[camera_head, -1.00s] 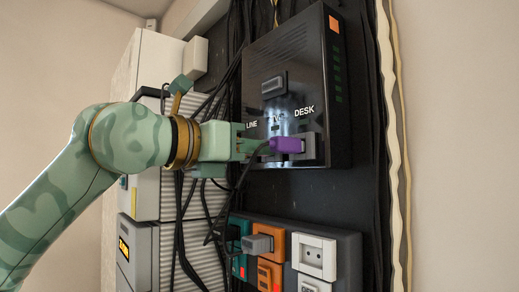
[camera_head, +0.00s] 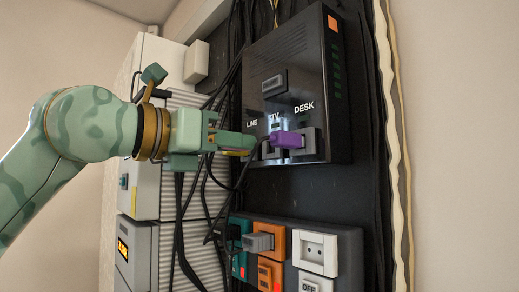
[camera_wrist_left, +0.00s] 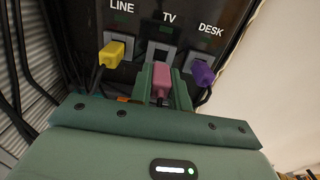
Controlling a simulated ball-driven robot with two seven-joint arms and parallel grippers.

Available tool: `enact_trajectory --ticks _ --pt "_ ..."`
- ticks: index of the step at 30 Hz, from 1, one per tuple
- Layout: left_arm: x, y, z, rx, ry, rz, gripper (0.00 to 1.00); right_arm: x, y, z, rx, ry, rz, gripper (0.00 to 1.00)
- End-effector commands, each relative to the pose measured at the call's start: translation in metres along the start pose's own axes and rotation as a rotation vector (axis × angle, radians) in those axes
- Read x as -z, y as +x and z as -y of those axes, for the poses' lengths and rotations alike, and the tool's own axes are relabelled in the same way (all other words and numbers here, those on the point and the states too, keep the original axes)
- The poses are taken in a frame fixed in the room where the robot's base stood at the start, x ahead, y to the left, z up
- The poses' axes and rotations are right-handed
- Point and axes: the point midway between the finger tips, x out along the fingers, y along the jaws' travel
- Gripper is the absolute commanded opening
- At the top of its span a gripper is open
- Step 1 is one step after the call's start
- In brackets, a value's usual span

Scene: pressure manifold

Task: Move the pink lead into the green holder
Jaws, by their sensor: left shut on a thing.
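My left gripper (camera_wrist_left: 160,88) is shut on the pink lead's plug (camera_wrist_left: 162,80) in the left wrist view. The plug is just below the TV socket (camera_wrist_left: 161,52), whose opening shows clear of it. In the head view my left gripper (camera_head: 252,143) is at the left side of the black panel and hides the pink plug. I cannot pick out a green holder for certain; a teal-green socket (camera_head: 238,228) is on the lower block, partly covered by a dark plug. My right gripper is not in view.
A yellow plug (camera_wrist_left: 113,53) is at LINE and a purple plug (camera_wrist_left: 203,73) at DESK, flanking the pink one closely. Dark cables (camera_head: 182,225) hang left of the black panel (camera_head: 310,75). Below are an orange socket with a grey plug (camera_head: 257,242) and a white socket (camera_head: 315,254).

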Motion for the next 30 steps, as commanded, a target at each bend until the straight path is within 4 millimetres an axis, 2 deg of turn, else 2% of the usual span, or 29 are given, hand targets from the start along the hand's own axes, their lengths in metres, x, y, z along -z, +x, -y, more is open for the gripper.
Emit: enact_trajectory --ticks 15,30 --pt "0.000 -0.020 0.000 0.000 0.000 0.001 0.00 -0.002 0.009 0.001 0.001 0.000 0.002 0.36" --pt "-0.006 -0.024 0.004 0.004 -0.043 0.003 0.00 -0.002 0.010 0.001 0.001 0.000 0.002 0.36"
